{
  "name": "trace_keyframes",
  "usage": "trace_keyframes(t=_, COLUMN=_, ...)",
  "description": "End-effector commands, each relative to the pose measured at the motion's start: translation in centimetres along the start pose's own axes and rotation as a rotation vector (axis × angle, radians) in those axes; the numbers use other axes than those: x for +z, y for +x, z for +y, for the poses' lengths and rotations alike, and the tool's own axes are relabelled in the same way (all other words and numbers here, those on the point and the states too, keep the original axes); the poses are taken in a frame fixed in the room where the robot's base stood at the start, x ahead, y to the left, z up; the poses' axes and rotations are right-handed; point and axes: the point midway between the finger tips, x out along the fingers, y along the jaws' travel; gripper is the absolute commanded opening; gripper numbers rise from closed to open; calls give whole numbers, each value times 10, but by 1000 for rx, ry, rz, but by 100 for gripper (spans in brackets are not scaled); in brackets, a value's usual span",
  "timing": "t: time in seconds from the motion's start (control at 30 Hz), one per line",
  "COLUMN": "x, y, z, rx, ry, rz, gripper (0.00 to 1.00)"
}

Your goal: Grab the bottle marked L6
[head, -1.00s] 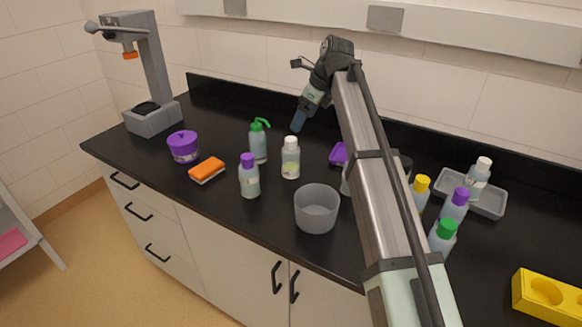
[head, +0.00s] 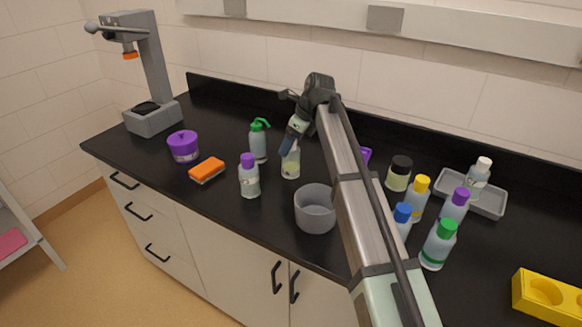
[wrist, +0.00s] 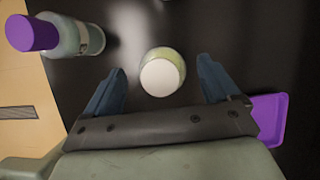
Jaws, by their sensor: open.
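No bottle's marking is legible, so I cannot tell which is L6. A white-capped bottle (head: 291,168) stands upright on the black counter, partly hidden by my gripper (head: 291,143) in the head view. In the wrist view my gripper (wrist: 161,72) is open, with the white-capped bottle (wrist: 162,75) between and just beyond its fingers. Nothing is held. A purple-capped bottle (head: 250,182) stands to its left, and it also shows at the wrist view's upper left (wrist: 80,37). A green-pump bottle (head: 258,146) stands behind.
Yellow-capped (head: 417,206), blue-capped (head: 403,226), purple-capped (head: 453,212) and green-capped (head: 437,249) bottles and a dark-lidded jar (head: 397,181) cluster right. A grey tray (head: 490,208) holds another bottle. A grey beaker (head: 314,213), sponge (head: 207,170) and purple pot (head: 184,150) stand nearby.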

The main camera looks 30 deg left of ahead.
Motion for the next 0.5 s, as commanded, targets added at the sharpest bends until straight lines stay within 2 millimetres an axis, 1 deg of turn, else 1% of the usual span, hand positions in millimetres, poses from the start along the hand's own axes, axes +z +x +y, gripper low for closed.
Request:
trace_keyframes(t=0.1, x=0, y=17, z=-1, rx=0, ry=0, rz=1, gripper=89)
trace_keyframes(t=0.2, x=0, y=28, z=-1, rx=0, ry=0, rz=1, gripper=89)
trace_keyframes(t=0.3, x=0, y=32, z=-1, rx=-1, ry=-1, rz=-1, gripper=89)
trace_keyframes(t=0.47, x=0, y=31, z=-1, rx=-2, ry=-1, rz=-1, gripper=89)
trace_keyframes(t=0.5, x=0, y=31, z=-1, rx=-1, ry=-1, rz=-1, gripper=87)
